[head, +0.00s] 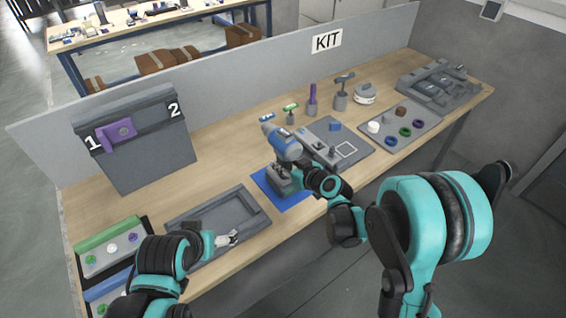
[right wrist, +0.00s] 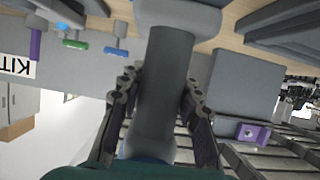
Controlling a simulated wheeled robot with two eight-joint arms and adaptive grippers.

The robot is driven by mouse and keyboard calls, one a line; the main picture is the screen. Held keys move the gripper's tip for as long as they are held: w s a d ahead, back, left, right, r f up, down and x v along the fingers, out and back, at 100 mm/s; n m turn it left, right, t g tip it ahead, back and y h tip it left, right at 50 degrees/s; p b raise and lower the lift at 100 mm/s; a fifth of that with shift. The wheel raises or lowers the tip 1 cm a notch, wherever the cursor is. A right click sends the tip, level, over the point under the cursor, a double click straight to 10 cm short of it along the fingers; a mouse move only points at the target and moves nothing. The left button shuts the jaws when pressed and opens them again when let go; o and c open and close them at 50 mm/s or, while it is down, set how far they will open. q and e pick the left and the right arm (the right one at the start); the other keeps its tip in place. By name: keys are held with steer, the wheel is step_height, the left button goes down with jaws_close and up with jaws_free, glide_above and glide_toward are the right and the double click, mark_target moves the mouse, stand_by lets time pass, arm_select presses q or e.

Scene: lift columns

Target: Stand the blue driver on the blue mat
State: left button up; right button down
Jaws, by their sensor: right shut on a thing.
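The blue driver (head: 287,148) is roughly upright over the blue mat (head: 294,204) in the head view, with its blue body on top and its grey base low down. Whether the base touches the mat is unclear. My right gripper (head: 300,178) is shut on the driver's grey handle. In the right wrist view, my right gripper (right wrist: 160,112) has one finger on each side of the driver's handle (right wrist: 166,75). My left gripper (head: 228,239) is over the front edge of a grey tray, apart from the driver; its finger opening is too small to judge.
The grey tray (head: 178,221) lies left of the mat. A grey fixture board (head: 355,158) sits close on the right. Small upright tools, including a purple one (head: 312,100), stand behind. A panel with a purple holder (head: 120,133) stands at the left.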

steer(key=shift+f, duration=0.1)
steer(key=c, duration=1)
jaws_free()
steer(key=shift+s, duration=0.1)
steer(key=s+d+r+m+g+h, duration=0.1)
steer(key=s+d+m+h, duration=0.1)
steer(key=s+d, duration=0.4)
steer(key=s+d+r+m+g+h, duration=0.1)
steer(key=s+d, duration=0.5)
steer(key=s, duration=0.6)
steer(key=s+d+r+m+g+h, duration=0.1)
steer(key=s+d+m+h, duration=0.3)
steer(key=s, duration=0.6)
steer(key=shift+d+r+g+h, duration=0.4)
steer(key=shift+d+r, duration=0.5)
